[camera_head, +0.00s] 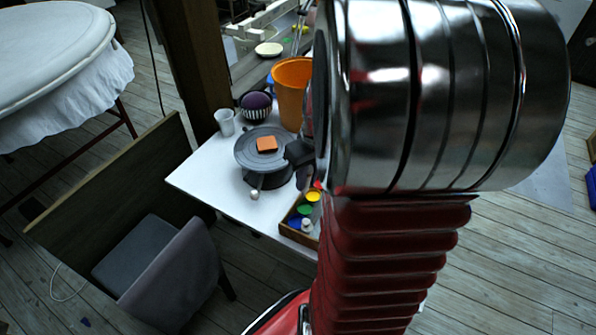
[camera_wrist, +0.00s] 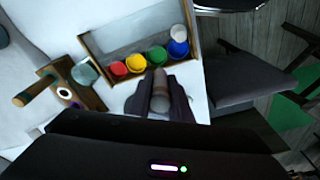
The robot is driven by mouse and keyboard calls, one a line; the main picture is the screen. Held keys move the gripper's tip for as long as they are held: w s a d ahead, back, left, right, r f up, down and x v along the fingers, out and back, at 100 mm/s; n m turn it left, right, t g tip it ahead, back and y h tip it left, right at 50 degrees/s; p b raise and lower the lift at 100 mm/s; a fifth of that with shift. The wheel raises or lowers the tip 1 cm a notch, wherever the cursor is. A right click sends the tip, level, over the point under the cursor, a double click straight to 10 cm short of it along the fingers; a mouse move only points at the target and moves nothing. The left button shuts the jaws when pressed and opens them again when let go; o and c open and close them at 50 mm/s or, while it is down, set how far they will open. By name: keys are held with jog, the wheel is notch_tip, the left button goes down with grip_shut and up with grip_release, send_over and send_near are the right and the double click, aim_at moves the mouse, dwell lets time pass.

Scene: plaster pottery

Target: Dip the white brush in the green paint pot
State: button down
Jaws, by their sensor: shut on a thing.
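In the wrist view my gripper (camera_wrist: 160,104) is shut on a slim grey-brown rounded thing (camera_wrist: 159,88), which I take to be the white brush. Its pale end points up the picture, close to the row of pots. Most of its length is hidden or foreshortened. The green paint pot (camera_wrist: 157,56) sits just beyond that end, between the yellow and blue pots. I cannot tell the height of the end above the pot. In the head view the green pot (camera_head: 305,210) stands in its tray, partly behind my arm.
The wooden tray (camera_wrist: 95,45) also holds red (camera_wrist: 118,70), yellow (camera_wrist: 136,63), blue (camera_wrist: 178,48) and white (camera_wrist: 178,33) pots. Wooden tools (camera_wrist: 62,88) lie left. A turntable (camera_head: 250,150) with an orange block, an orange bucket (camera_head: 291,85) and a chair (camera_head: 165,265) are nearby.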

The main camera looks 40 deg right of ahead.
jog(key=shift+s+d, duration=0.4)
jog(key=shift+s, duration=0.05)
jog(key=shift+a+f, duration=0.1)
jog(key=shift+f, duration=0.05)
notch_tip(320, 180, down, 7)
dwell(1.1)
jog(key=shift+r, duration=0.2)
dwell(1.0)
jog(key=shift+r, duration=3.5)
